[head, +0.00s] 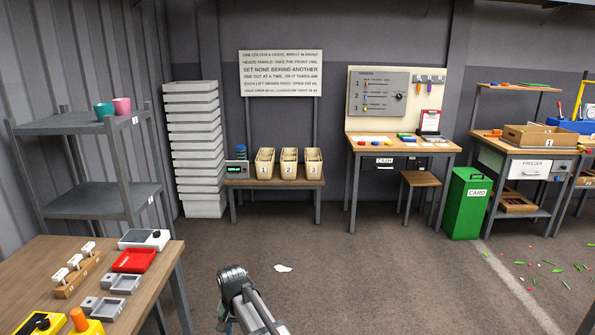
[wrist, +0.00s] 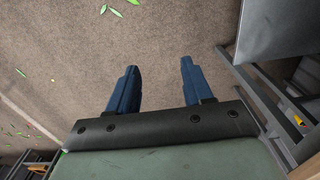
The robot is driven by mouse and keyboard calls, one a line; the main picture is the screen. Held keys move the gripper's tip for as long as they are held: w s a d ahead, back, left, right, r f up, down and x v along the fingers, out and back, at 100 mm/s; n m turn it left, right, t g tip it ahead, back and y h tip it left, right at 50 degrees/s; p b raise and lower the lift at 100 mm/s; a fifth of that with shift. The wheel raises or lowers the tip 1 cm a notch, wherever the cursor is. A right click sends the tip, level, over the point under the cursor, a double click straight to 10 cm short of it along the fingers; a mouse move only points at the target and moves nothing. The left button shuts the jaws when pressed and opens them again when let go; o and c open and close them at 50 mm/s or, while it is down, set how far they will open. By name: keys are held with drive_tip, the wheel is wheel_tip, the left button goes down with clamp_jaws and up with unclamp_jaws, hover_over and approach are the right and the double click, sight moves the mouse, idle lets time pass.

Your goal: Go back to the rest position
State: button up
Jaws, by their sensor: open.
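My gripper (wrist: 157,88) is open and empty in the wrist view, its two blue fingers apart over bare brown floor. In the head view my arm (head: 245,298) shows at the bottom middle, above the floor and clear of the furniture; the fingers cannot be made out there. Three numbered wooden boxes (head: 289,163) stand in a row on a low bench (head: 274,183) at the back. No tulip bunch can be made out in my gripper.
A wooden table (head: 135,297) with trays and blocks is at the front left, below a grey shelf rack (head: 75,123). A green card bin (head: 466,203) stands at the right. A white scrap (head: 283,268) and leaf bits (head: 557,270) lie on the floor. The middle floor is mostly clear.

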drive_tip(key=s+d+f, duration=0.3)
drive_tip(key=d+f, duration=0.1)
drive_tip(key=d, duration=0.8)
drive_tip(key=s+d+f, duration=0.4)
drive_tip(key=d, duration=0.7)
drive_tip(key=s+d+f, duration=0.3)
drive_tip(key=d+f, duration=0.1)
drive_tip(key=d, duration=0.8)
drive_tip(key=s+f+g, duration=0.3)
drive_tip(key=s+f, duration=0.7)
drive_tip(key=s, duration=0.5)
drive_tip(key=s+f+g, duration=0.3)
drive_tip(key=s+f, duration=0.8)
drive_tip(key=s, duration=0.4)
drive_tip(key=shift+d+g, duration=0.2)
drive_tip(key=shift+g, duration=0.2)
drive_tip(key=shift+r, duration=0.1)
